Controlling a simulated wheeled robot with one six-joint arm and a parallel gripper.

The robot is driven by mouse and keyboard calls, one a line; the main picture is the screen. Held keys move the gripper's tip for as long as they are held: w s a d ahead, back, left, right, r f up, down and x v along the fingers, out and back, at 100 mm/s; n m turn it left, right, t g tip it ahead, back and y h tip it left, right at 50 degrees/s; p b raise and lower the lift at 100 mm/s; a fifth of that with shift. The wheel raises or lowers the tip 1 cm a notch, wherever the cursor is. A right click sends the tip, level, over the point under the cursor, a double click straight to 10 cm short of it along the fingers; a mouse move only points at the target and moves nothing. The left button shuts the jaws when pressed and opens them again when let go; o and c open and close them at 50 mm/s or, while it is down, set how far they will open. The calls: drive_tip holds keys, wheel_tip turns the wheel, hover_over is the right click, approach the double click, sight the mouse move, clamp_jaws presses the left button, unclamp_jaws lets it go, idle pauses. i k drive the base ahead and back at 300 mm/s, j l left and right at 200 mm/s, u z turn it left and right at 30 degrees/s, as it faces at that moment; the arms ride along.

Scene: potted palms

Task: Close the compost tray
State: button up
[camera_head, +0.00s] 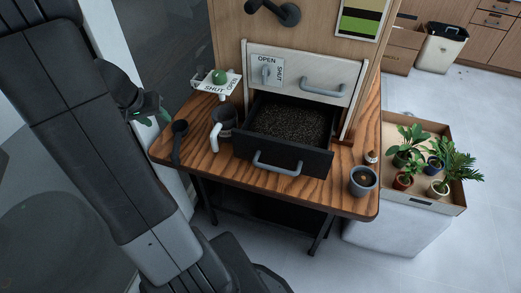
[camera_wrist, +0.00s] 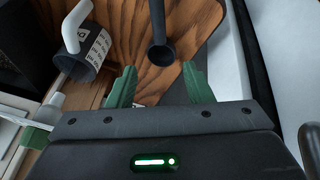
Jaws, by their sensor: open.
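The compost tray (camera_head: 320,163) is a dark drawer in the wooden cabinet on the table. It is pulled out, its dark granular fill (camera_head: 290,122) shows, and a grey bar handle (camera_head: 277,163) is on its front. My gripper (camera_head: 153,115) has green fingers and is left of the table's left edge, apart from the tray. In the wrist view my gripper (camera_wrist: 159,72) is open and empty, with a dark scoop-like tool (camera_wrist: 161,52) on the wood ahead between the fingers.
A dark mug (camera_head: 226,118) with a white handle stands left of the tray. The dark tool (camera_head: 179,130) is near the left edge. A grey cup (camera_head: 363,181) and small bottle (camera_head: 371,157) stand right. A pale panel (camera_head: 310,75) is above the tray. Potted plants (camera_head: 408,147) stand beyond.

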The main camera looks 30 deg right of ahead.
sight(288, 135)
drive_tip(key=k+l, duration=0.2)
drive_tip(key=k, duration=0.2)
drive_tip(key=k+l, duration=0.15)
drive_tip(key=k, duration=0.25)
drive_tip(key=k+l, duration=0.2)
drive_tip(key=k, duration=0.2)
